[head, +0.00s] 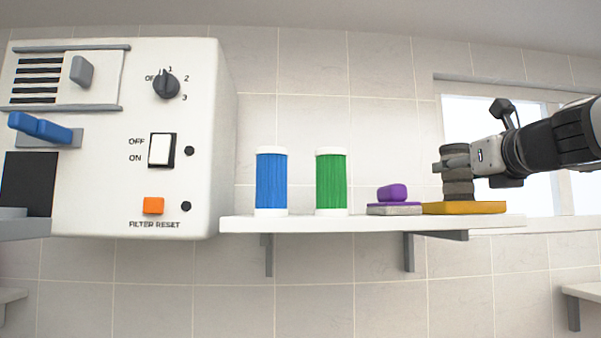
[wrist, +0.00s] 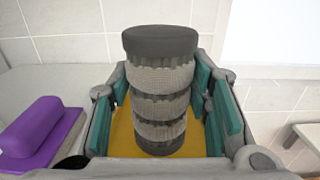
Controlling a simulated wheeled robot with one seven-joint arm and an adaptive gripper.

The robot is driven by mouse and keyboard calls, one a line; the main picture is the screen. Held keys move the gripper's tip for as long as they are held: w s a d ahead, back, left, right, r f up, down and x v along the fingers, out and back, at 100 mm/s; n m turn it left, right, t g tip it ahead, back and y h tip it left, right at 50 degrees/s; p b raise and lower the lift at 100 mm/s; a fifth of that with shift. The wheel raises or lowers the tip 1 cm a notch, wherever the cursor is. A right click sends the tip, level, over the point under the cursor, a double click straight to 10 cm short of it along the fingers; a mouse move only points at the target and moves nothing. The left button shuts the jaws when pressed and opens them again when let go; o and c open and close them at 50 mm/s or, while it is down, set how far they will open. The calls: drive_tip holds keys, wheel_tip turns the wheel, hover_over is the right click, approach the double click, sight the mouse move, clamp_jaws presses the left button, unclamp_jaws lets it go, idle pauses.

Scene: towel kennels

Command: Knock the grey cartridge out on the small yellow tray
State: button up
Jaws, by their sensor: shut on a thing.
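The grey cartridge (wrist: 160,85) is an upright ribbed cylinder with dark bands, between my gripper's teal-padded fingers in the wrist view. My gripper (head: 456,164) is shut on the cartridge, which also shows in the head view (head: 458,188). The small yellow tray (head: 465,208) lies flat under the cartridge on the right part of the shelf. It also shows in the wrist view (wrist: 122,140). The cartridge's lower end is at or just above the tray; I cannot tell if they touch.
A purple-handled block (head: 392,194) lies just left of the tray. Blue (head: 271,183) and green (head: 331,183) cartridges with white ends stand further left on the white shelf (head: 290,224). A white machine (head: 180,110) with a dial, switch and orange button stands at the left.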

drive_tip(key=shift+f+b, duration=0.35)
drive_tip(key=shift+f, duration=0.2)
drive_tip(key=shift+r+p, duration=1.25)
drive_tip(key=shift+r, duration=0.1)
drive_tip(key=shift+f, duration=0.15)
drive_tip(key=shift+r, duration=0.2)
drive_tip(key=shift+f, duration=0.15)
drive_tip(key=shift+p, duration=0.3)
idle(1.0)
idle(0.4)
